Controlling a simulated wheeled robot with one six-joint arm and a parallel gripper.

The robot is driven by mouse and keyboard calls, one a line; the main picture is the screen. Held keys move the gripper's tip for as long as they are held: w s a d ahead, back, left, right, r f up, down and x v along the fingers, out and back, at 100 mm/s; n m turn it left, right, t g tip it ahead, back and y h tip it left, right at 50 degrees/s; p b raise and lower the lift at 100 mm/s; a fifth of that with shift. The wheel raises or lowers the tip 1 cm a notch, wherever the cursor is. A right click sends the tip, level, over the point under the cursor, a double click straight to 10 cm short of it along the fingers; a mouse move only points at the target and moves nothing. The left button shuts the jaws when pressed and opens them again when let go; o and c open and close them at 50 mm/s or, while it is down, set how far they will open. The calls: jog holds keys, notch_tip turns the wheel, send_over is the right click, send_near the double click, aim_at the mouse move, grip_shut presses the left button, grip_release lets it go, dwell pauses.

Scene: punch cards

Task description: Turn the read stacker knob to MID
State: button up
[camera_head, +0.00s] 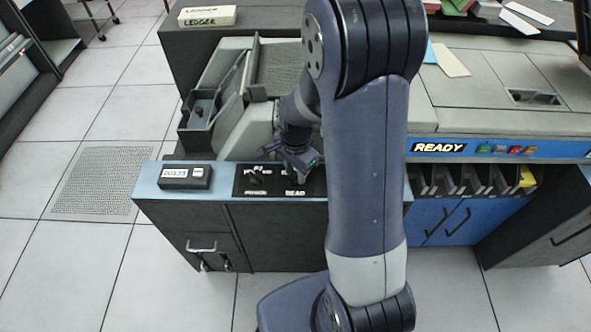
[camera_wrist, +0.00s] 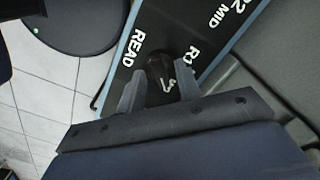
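The read stacker knob (camera_wrist: 160,68) is dark with a small white mark. It sits on a black panel (camera_wrist: 140,72) between the labels READ and R1. R2 and MID stand farther to the upper right. My gripper (camera_wrist: 158,88) has one finger on each side of the knob in the wrist view. The fingers are close to it, but I cannot tell whether they touch it. In the head view my gripper (camera_head: 299,165) is over the panel above the READ label, and it mostly hides the read knob. The mark's exact setting is unclear.
A second dark knob (camera_head: 257,178) is to the left on the same panel. A counter box (camera_head: 185,176) sits at the cabinet's left end. An open tray-like hopper (camera_head: 203,105) rises behind. A READY panel (camera_head: 440,148) is right of my arm.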

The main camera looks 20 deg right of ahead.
aim_at(296, 175)
notch_tip(296, 175, up, 11)
jog(key=shift+f+p, duration=0.15)
jog(key=shift+p, duration=0.15)
notch_tip(296, 175, down, 11)
jog(key=shift+r+b, duration=0.1)
jog(key=shift+b, duration=0.2)
dwell(0.5)
